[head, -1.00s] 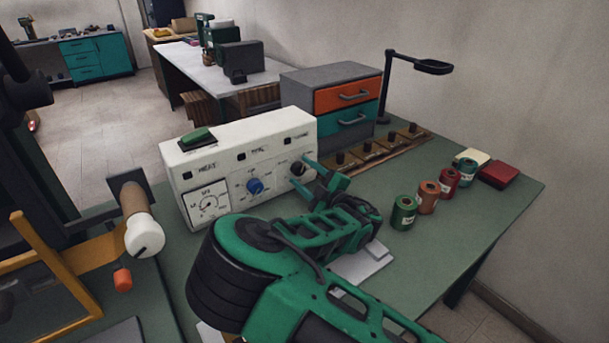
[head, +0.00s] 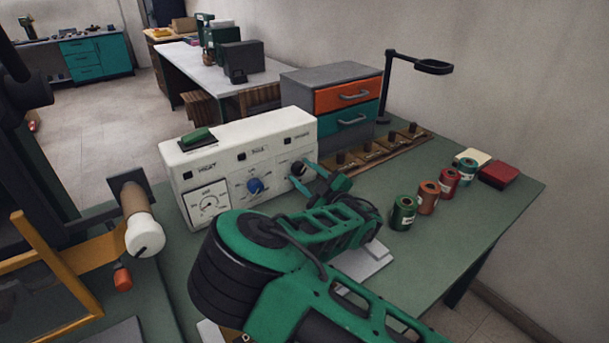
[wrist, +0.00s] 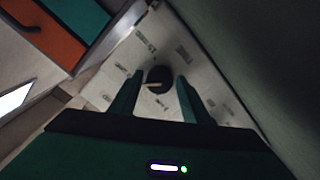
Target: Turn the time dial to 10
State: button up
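A white control box (head: 230,150) stands on the green bench, with a gauge at left, a blue dial (head: 255,186) in the middle and a black dial (head: 298,169) at right. The labels are too blurred to tell surely which is the time dial. My gripper (head: 304,180) is at the black dial. In the wrist view, the black dial (wrist: 158,78), with a pale pointer line, sits between the two green fingertips of my gripper (wrist: 155,84). The fingers are apart, with gaps on both sides of the dial. The numbers around it are unreadable.
A drawer unit (head: 331,105) stands behind the box. A wooden rack (head: 375,155) with dark knobs lies beside it. Several small cans (head: 427,197) and a red block (head: 498,175) are at right. A roller with a white end (head: 145,235) is at left.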

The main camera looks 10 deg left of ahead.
jog(key=shift+o, duration=0.2)
jog(key=v, duration=1)
jog(key=shift+s+d, duration=0.2)
jog(key=shift+d, duration=0.15)
